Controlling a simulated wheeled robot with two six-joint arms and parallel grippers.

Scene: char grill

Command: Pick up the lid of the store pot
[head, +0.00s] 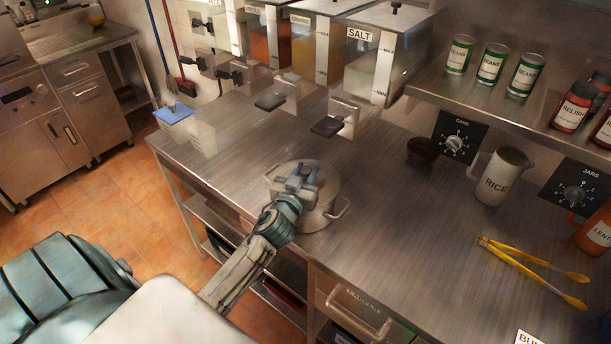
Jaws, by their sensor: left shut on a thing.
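The store pot (328,214) is a pale metal pot with side handles, standing on the steel counter. Its lid (325,180) shows as a pale round top, partly covered by my left gripper (303,174). The gripper reaches over the pot from the lower left and is shut at the middle of the lid, where the knob is hidden by the fingers. I cannot tell whether the lid rests on the rim or is slightly raised. My right gripper is not in view.
Dispensers, one marked SALT (380,60), hang over the counter's back. Cans (491,64) line a shelf.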

